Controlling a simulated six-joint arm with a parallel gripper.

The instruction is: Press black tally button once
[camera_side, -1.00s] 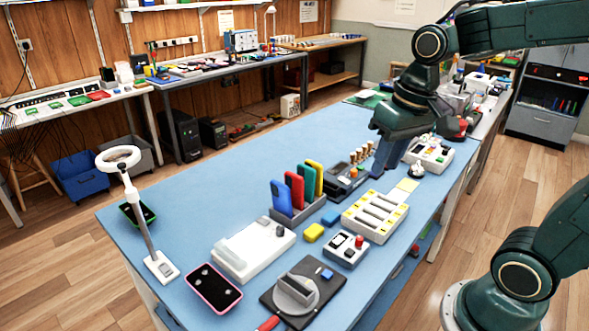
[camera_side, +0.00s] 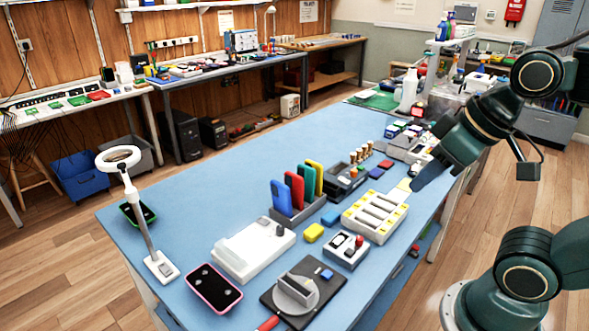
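My gripper (camera_side: 416,186) points down and left above the table's right edge, beside the white tray with yellow corners. It is apart from the box. Its fingers merge into one dark shape, so their opening cannot be told. Nothing is visibly held.
The white slotted tray (camera_side: 357,222) stands just behind the button box. A rack with upright phones (camera_side: 296,215) is behind that. A dark turntable stand (camera_side: 277,297) is at the front. Free blue table (camera_side: 200,200) lies at left.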

